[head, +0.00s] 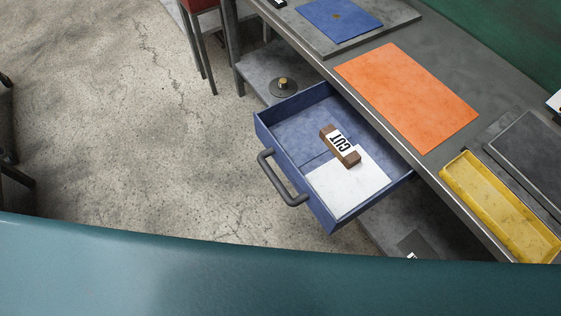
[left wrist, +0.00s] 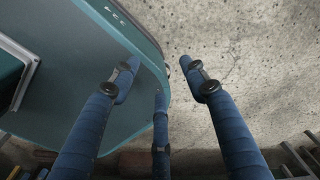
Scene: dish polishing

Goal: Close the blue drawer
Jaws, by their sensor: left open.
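The blue drawer (head: 320,211) is pulled out from under the grey workbench in the head view. Its dark grey handle (head: 271,174) is on the front panel, facing the open floor. A brown and white block (head: 340,146) marked "CUT" and a white sheet (head: 351,187) lie inside the drawer. My left gripper (left wrist: 158,75) shows in the left wrist view with its blue fingers spread and nothing between them. It is over the bare floor beside my teal base, and the drawer is not in that view. Neither gripper shows in the head view.
The workbench holds an orange sheet (head: 410,95), a blue sheet (head: 338,19) and a yellow tray (head: 500,208). A lower shelf (head: 262,65) carries a small round object with a knob (head: 283,86). Concrete floor (head: 140,130) left of the drawer is clear.

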